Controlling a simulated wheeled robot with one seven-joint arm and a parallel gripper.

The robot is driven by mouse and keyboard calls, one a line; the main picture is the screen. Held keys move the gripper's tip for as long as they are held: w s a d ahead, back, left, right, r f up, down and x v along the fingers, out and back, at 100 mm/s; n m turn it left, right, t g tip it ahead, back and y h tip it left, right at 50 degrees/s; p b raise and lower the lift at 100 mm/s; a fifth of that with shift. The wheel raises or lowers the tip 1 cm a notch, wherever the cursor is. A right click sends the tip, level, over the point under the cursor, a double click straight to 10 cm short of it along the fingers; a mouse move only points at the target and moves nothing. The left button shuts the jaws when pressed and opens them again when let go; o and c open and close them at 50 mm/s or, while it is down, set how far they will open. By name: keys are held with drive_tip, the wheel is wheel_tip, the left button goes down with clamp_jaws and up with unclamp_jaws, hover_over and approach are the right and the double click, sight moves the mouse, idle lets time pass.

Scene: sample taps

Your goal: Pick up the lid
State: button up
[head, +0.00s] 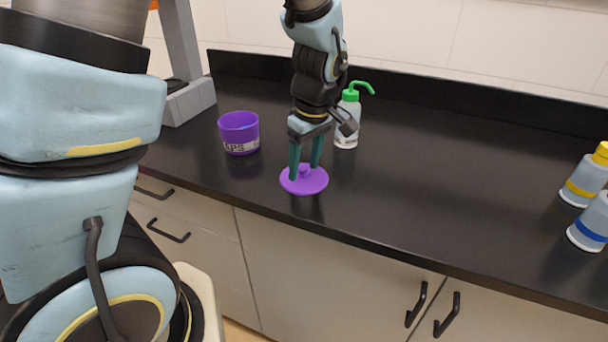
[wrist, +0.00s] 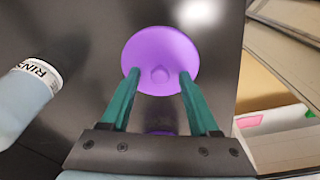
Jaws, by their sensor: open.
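The purple round lid (head: 304,184) lies flat on the black counter near its front edge, with a small knob in its middle. It also shows in the wrist view (wrist: 160,50). My gripper (head: 304,172) points down right over the lid. Its two green fingers are apart, one on each side of the knob, and it is empty. In the wrist view my gripper (wrist: 158,78) has its fingertips over the lid's near part, with the knob between them. I cannot tell whether the fingertips touch the lid.
A purple pot (head: 239,134) with a label stands left of the lid. A wash bottle (head: 347,122) with a green spout stands behind my gripper; the wrist view shows a labelled bottle (wrist: 28,98) at left. Bottles with yellow (head: 585,178) and blue (head: 590,228) bands stand far right. The counter between is clear.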

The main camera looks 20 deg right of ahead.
clamp_jaws()
idle(0.4)
